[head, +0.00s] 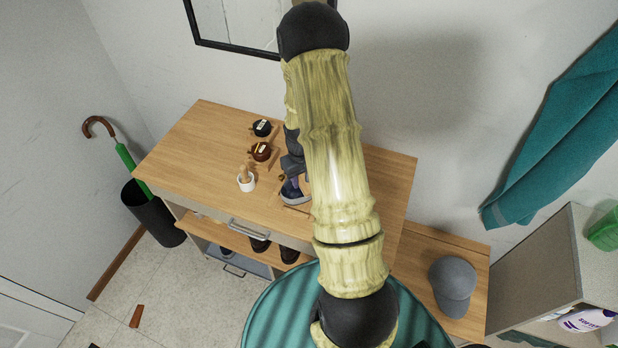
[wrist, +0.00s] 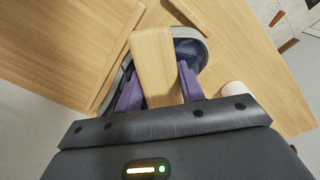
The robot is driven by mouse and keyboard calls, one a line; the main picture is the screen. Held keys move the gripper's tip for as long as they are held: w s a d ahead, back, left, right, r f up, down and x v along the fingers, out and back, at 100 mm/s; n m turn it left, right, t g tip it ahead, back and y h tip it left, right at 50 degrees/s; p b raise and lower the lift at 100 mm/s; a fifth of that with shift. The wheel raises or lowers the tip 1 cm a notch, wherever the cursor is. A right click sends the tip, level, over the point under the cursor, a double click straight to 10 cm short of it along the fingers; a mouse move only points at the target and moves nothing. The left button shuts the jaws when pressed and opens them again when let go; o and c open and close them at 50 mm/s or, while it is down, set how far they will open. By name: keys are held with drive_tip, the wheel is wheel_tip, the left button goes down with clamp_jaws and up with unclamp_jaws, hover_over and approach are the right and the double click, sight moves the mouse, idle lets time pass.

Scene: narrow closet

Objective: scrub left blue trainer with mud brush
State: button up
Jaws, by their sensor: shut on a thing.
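My gripper (wrist: 158,82) has purple fingers on both sides of a pale wooden brush (wrist: 153,55) and is shut on it. The brush's bristles are hidden from the wrist camera. A blue-grey trainer (wrist: 187,48) lies beyond and under the brush, partly covered by it; I cannot tell whether they touch. In the head view the trainer (head: 295,198) sits on the wooden cabinet top, mostly hidden by my arm. Only one trainer is clear to see, so I cannot tell left from right. The gripper (head: 292,165) is just above it there.
On the cabinet top (head: 205,135), left of the trainer, stand a black tin (head: 261,128), a brown tin (head: 260,151) and a white cup (head: 246,184). An umbrella stand (head: 150,218) is at left.

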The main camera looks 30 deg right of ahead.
drive_tip(key=shift+w+a+f, duration=0.15)
drive_tip(key=shift+w+a, duration=0.25)
drive_tip(key=shift+w+a, duration=0.9)
drive_tip(key=shift+w, duration=0.1)
drive_tip(key=shift+s, duration=0.1)
drive_tip(key=shift+s+d, duration=0.7)
drive_tip(key=shift+d, duration=0.2)
drive_tip(key=shift+s+d, duration=0.1)
drive_tip(key=shift+s, duration=0.05)
drive_tip(key=shift+s+r+p, duration=0.1)
drive_tip(key=shift+r+p, duration=2.2)
drive_tip(key=shift+r, duration=0.9)
